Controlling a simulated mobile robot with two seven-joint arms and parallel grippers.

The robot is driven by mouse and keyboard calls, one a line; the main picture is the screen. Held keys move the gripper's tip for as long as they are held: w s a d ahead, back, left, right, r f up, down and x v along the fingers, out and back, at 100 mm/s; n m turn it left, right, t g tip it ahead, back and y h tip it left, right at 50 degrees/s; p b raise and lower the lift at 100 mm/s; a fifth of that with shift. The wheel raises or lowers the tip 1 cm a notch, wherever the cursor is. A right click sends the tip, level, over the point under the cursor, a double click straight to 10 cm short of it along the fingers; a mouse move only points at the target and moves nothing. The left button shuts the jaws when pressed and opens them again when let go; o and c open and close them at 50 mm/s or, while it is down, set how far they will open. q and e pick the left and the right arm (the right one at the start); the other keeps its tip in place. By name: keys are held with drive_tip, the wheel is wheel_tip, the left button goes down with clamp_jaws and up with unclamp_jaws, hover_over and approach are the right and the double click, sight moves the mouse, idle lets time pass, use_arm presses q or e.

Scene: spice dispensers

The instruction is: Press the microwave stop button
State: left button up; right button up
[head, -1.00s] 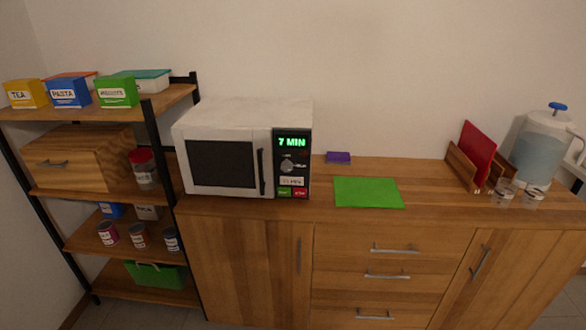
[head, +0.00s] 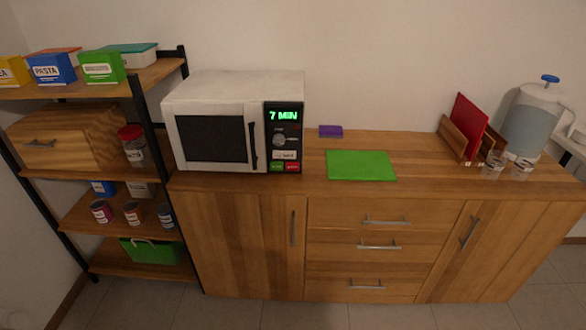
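The white microwave (head: 232,90) stands on the left part of the wooden counter, its door shut. Its black control panel (head: 284,130) is on the right of its front. The green display (head: 284,115) reads "7 MIN". A round knob (head: 279,141) sits below it. At the panel's bottom are a green button (head: 277,167) and, to its right, a red button (head: 292,167); their lettering is too small to read for sure. Neither of my grippers is in view.
A shelf rack (head: 150,75) with boxes and jars stands left of the counter (head: 420,174). A green mat (head: 361,165), a purple block (head: 330,131), a wooden holder (head: 452,138) with a red board and a water dispenser (head: 535,117) are to the right. The floor in front is clear.

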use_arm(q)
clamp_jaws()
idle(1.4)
